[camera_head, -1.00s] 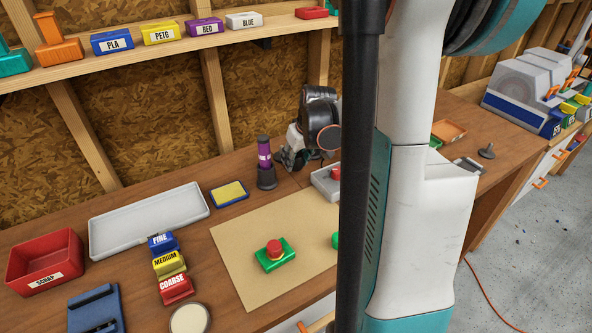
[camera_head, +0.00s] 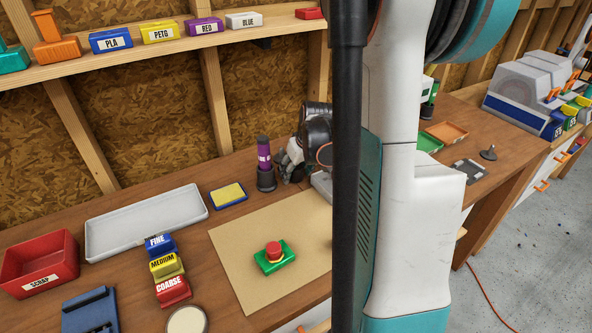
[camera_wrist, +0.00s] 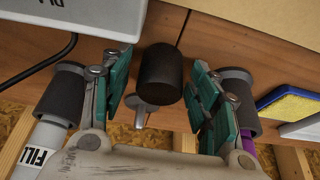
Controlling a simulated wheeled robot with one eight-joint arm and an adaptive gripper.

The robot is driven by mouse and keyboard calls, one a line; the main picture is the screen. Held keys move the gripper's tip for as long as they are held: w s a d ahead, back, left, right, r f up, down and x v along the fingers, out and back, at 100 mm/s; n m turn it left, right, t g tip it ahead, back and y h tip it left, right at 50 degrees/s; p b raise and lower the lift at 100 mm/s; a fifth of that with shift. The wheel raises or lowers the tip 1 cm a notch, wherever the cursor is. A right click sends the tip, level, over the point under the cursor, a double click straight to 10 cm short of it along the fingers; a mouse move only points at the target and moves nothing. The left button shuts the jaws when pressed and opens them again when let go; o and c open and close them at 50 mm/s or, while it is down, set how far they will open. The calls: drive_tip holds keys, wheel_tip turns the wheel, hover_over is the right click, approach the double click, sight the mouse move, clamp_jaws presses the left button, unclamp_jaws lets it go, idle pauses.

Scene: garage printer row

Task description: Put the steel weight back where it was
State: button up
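A plain dark cylinder (camera_wrist: 161,74), which may be the steel weight, stands on the wooden bench between and just beyond my fingers in the wrist view. My gripper (camera_wrist: 160,88) has its teal-padded fingers spread either side of it, with narrow gaps showing. A small grey metal piece (camera_wrist: 140,114) shows beside the cylinder; what it belongs to is unclear. In the head view my gripper (camera_head: 290,160) is low over the bench, right of the purple bottle (camera_head: 264,152). The cylinder is hidden there behind my arm.
In the wrist view, a bottle marked FILL (camera_wrist: 40,140) stands close left of my fingers and the purple bottle (camera_wrist: 247,148) close right. A yellow-and-blue pad (camera_wrist: 287,104) lies farther right. In the head view, a tan mat (camera_head: 235,255) carries a green-based red button (camera_head: 274,253).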

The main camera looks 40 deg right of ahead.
drive_tip(key=shift+r, duration=0.15)
drive_tip(key=p+v, duration=0.4)
drive_tip(key=v, duration=0.8)
